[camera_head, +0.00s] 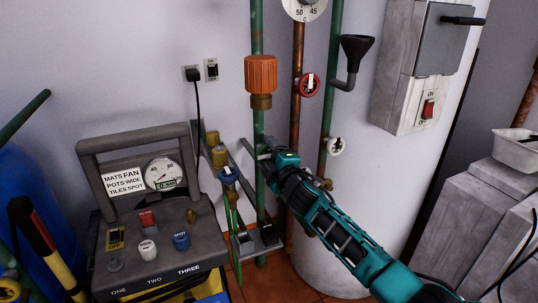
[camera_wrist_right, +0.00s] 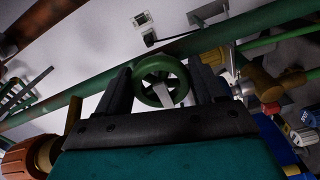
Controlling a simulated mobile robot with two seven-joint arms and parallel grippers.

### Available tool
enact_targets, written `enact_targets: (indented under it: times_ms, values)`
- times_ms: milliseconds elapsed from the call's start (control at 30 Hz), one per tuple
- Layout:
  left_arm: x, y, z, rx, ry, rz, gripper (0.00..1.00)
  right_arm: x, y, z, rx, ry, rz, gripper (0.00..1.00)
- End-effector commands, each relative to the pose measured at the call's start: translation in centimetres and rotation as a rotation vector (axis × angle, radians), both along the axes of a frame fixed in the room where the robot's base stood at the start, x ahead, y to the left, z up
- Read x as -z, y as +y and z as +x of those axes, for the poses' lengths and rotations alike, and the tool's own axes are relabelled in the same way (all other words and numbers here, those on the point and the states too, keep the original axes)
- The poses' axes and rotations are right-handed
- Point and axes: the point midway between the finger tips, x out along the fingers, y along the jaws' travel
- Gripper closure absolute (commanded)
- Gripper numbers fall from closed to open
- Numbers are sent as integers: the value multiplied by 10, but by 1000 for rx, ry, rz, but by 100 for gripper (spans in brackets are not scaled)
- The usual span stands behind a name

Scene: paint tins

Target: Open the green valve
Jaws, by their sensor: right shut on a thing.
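The green valve (camera_wrist_right: 173,68) is a round green handwheel with a pale centre, mounted by a green pipe. In the right wrist view it sits between the two dark fingers of my right gripper (camera_wrist_right: 160,76), which is shut on it. In the head view my right gripper (camera_head: 266,156) reaches in from the lower right to the vertical green pipe (camera_head: 258,128). There the gripper hides most or all of the valve. My left gripper is not in view.
A red valve (camera_head: 309,85) and a white valve (camera_head: 335,146) are on nearby pipes. An orange cap (camera_head: 261,73) is above my gripper. A grey control box (camera_head: 165,240) stands lower left, and a switch box (camera_head: 420,80) hangs right.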

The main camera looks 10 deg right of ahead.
Motion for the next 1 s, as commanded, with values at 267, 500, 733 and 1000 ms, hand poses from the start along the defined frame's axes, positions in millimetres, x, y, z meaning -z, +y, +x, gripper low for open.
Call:
enact_targets:
  times_ms: [267,500,733,1000]
  values:
    - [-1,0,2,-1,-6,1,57,1,-1,0,1,-7,-51,62]
    - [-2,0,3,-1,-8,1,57,1,-1,0,1,-8,-53,62]
    - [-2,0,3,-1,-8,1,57,1,-1,0,2,-8,-53,24]
    - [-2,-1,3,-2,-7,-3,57,0,-1,0,1,-9,-51,10]
